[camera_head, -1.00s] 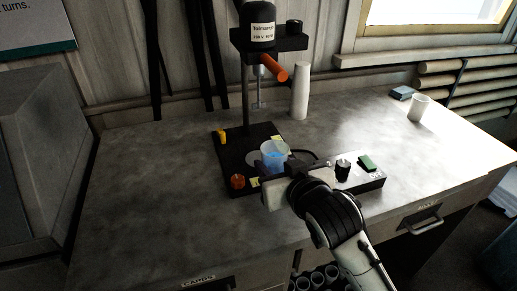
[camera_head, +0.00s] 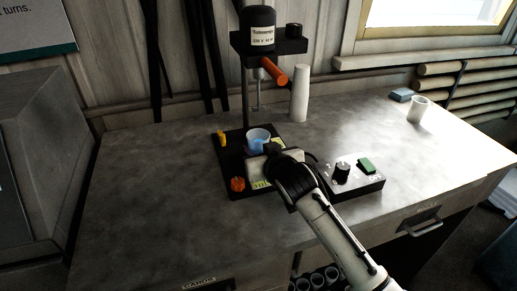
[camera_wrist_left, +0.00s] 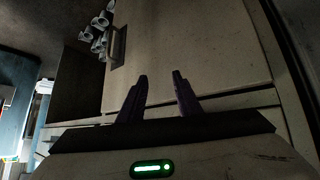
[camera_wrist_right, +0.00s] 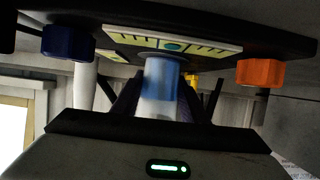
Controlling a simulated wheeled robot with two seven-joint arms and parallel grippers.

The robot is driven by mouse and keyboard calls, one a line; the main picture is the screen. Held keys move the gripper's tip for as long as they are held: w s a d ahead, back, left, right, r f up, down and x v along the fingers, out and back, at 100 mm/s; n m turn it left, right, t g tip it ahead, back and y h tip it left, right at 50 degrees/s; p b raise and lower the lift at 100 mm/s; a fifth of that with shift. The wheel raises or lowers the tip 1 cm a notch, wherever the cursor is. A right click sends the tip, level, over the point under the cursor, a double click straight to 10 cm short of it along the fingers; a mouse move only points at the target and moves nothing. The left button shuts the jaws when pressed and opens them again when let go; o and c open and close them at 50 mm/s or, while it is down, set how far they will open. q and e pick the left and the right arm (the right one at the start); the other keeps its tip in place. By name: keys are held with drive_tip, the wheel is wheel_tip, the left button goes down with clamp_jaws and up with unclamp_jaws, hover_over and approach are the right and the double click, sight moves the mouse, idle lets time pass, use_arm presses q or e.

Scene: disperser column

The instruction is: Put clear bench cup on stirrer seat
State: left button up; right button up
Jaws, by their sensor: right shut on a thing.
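The clear bench cup (camera_head: 258,137), with blue contents, is upright over the black stirrer base (camera_head: 230,160), below the overhead stirrer (camera_head: 262,35). My right gripper (camera_head: 266,150) is shut on the cup from the front right; the cup also shows between its fingers in the right wrist view (camera_wrist_right: 160,85). The cup hides the round seat in the head view; I cannot tell whether its bottom touches it. The right wrist view shows a pale marked plate (camera_wrist_right: 205,47) on the base. My left gripper (camera_wrist_left: 160,95) is open and empty, facing cabinet fronts, outside the head view.
An orange knob (camera_head: 237,184) and a yellow piece (camera_head: 222,138) sit on the base. A control box (camera_head: 352,182) stands right of it. A white cylinder (camera_head: 299,92) stands behind. A white cup (camera_head: 418,109) and blue block (camera_head: 402,94) are far right. The left bench top is clear.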

drive_tip(key=shift+f, duration=0.1)
drive_tip(key=o, duration=1.1)
drive_tip(key=shift+r, duration=0.25)
drive_tip(key=v, duration=1.2)
drive_tip(key=shift+f, duration=0.1)
